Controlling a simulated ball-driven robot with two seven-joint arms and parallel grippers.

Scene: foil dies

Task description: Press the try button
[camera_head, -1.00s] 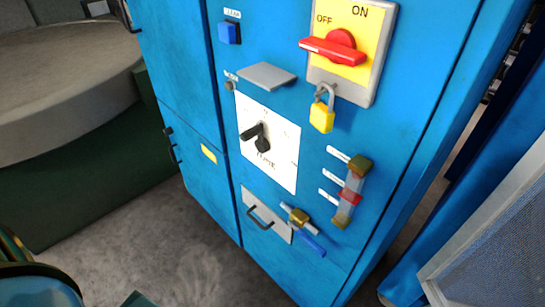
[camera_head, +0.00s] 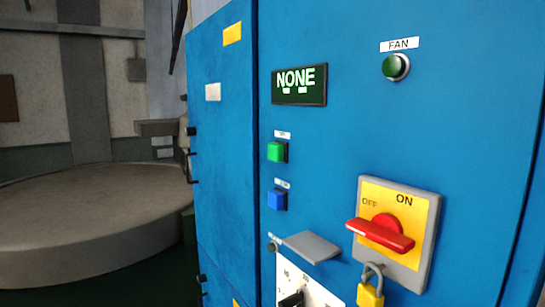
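The blue cabinet (camera_head: 330,140) fills the right of the view. A square green button (camera_head: 277,151) and a square blue button (camera_head: 277,200) sit one above the other on its front. Each has a small white label whose lettering is too small to read surely, so I cannot tell which is the try button. A small round grey knob or button (camera_head: 271,247) sits lower, beside a grey flap (camera_head: 310,246). Neither of my grippers is in view.
A display (camera_head: 299,85) reads NONE. A round green FAN button (camera_head: 395,67) is at upper right. A red switch handle (camera_head: 380,234) sits on a yellow OFF/ON plate, with a yellow padlock (camera_head: 370,294) below. A large round grey platform (camera_head: 95,225) stands left.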

